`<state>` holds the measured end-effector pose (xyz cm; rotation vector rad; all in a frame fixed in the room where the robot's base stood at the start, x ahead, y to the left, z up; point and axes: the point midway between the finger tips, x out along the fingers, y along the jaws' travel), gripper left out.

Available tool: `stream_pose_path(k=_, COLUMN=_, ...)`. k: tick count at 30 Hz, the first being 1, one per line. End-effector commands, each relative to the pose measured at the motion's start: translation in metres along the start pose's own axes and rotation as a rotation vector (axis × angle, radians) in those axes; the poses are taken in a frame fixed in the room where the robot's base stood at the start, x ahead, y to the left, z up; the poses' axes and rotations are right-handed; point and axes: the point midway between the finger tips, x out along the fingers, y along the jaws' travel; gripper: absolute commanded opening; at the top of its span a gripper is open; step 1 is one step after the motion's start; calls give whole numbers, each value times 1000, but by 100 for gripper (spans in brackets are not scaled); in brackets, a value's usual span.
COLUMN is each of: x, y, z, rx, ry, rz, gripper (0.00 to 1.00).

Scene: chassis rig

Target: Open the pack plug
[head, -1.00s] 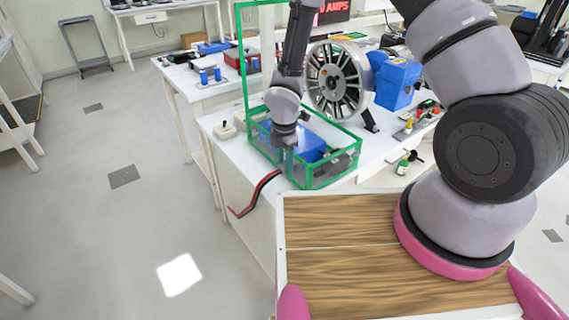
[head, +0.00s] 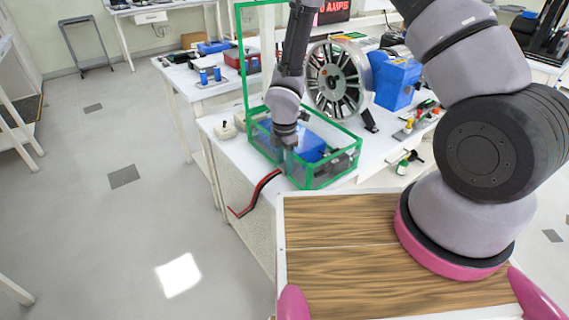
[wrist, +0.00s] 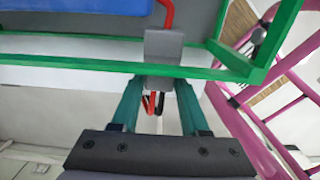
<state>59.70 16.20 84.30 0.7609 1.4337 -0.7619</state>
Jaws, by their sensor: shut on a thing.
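The blue pack (head: 308,147) sits inside a green-edged frame (head: 322,184) on the white bench. In the wrist view the pack (wrist: 75,6) shows at the top left, behind the green bar (wrist: 80,64). A grey plug block (wrist: 164,46) is at the front of the frame, with a red lead curving from its top. My gripper (wrist: 160,82) is shut on this plug, one teal finger at each side. Red and black cable loops (wrist: 152,103) show below the plug. In the head view my gripper (head: 287,143) is at the frame's front left, and its fingertips are hard to make out.
A spoked wheel hub (head: 334,80) and a blue box (head: 397,84) stand behind the frame. A red and black cable (head: 262,188) hangs over the bench's front left edge. The floor at left is open.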

Motion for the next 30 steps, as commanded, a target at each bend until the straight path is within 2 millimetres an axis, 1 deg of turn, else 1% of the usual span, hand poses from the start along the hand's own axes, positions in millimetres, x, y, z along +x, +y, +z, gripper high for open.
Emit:
stream_pose_path(k=11, x=-1, y=1, z=-1, rx=0, ry=0, rz=2, gripper=0)
stream_pose_path(k=18, x=-1, y=1, z=-23, rx=-2, ry=0, rz=2, gripper=0)
stream_pose_path(k=24, x=-1, y=1, z=-22, rx=0, ry=0, rz=2, gripper=0)
stream_pose_path(k=25, x=-1, y=1, z=-22, rx=0, ry=0, rz=2, gripper=48)
stream_pose_path(k=26, x=-1, y=1, z=-22, rx=0, ry=0, rz=2, gripper=60)
stream_pose_path(k=27, x=-1, y=1, z=-22, rx=0, ry=0, rz=2, gripper=75)
stream_pose_path(k=30, x=0, y=1, z=-22, rx=0, ry=0, rz=2, gripper=75)
